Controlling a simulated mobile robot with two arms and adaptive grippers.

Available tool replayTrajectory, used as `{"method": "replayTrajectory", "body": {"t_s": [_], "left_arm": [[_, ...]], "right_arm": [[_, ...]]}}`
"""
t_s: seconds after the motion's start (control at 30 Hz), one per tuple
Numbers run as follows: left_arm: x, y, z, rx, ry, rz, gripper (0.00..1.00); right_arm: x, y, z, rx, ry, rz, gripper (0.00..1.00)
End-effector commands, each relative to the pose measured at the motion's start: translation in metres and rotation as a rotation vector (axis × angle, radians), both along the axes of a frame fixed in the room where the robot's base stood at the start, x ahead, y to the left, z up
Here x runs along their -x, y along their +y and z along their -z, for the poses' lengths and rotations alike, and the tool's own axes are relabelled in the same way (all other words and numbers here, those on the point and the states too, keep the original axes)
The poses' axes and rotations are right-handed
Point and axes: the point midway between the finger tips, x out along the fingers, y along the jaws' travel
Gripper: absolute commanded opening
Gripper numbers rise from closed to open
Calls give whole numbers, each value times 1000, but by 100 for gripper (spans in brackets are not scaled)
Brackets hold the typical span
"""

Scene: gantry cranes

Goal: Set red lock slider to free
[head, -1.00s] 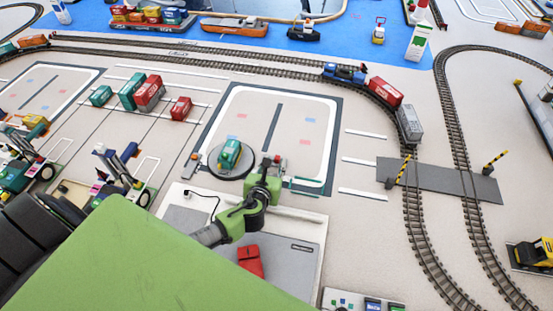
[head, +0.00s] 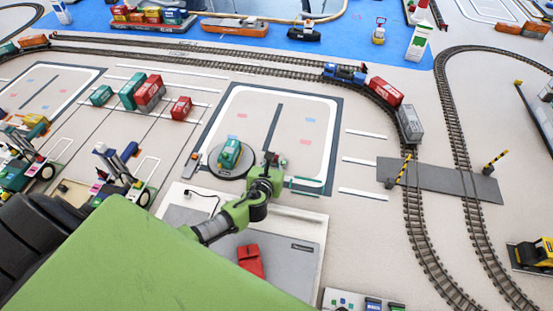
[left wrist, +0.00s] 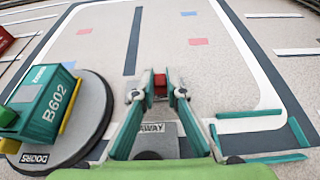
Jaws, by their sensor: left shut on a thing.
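The red lock slider (left wrist: 160,86) shows in the left wrist view as a small red block between my fingertips. My left gripper (left wrist: 160,92) is shut on it, with one finger on each side. A grey plate lettered "AWAY" (left wrist: 152,128) lies below it, partly covered by the fingers. No "free" marking is readable. In the head view my left gripper (head: 271,160) is at the near edge of the white-outlined pad, and the slider is mostly hidden there. My right gripper is not in view.
A round grey turntable (left wrist: 98,105) marked "DOORS" carries a green vehicle lettered "B602" (left wrist: 42,100), just left of my gripper. Teal rails (left wrist: 255,126) lie to the right. The pad (head: 301,105) beyond is mostly clear. A red object (head: 250,262) lies on the near grey panel.

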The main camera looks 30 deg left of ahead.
Motion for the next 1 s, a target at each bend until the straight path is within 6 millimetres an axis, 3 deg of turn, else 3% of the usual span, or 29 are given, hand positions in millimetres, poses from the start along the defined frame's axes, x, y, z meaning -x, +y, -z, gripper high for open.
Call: {"method": "replayTrajectory", "body": {"t_s": [0.23,0.53,0.57,0.6,1.0], "left_arm": [[10,38,0,-6,3,-2,0],[11,43,1,-3,2,-6,0],[11,43,1,-3,2,-6,19],[11,43,1,-3,2,-6,29],[13,40,0,-1,1,-1,29]], "right_arm": [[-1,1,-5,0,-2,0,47],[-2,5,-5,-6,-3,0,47],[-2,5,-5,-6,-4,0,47],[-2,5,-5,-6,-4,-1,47],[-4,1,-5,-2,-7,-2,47]]}}
